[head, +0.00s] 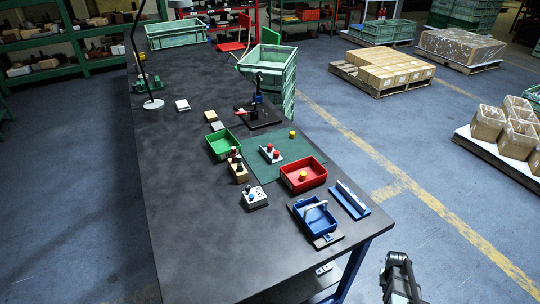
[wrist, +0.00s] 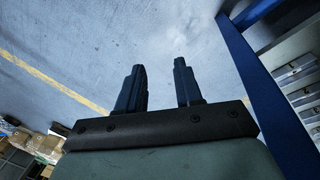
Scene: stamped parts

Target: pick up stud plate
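A small pale plate with red studs (head: 271,153) lies on the green mat (head: 262,171) in the head view; it looks like the stud plate. A yellow round piece (head: 292,134) is near it at the mat's far edge. My gripper (wrist: 158,68) has its two dark fingers spread apart with nothing between them in the wrist view. Floor shows beyond the fingers. My arm's end (head: 400,278) is at the bottom right of the head view, off the table's right side and well away from the plate. The plate is not in the wrist view.
A red bin (head: 303,186) with a yellow piece, a green bin (head: 222,156), a blue basket (head: 316,230) and a blue holder (head: 350,199) surround the mat. A black stand (head: 259,113) is behind. The table's left front (head: 190,250) is clear.

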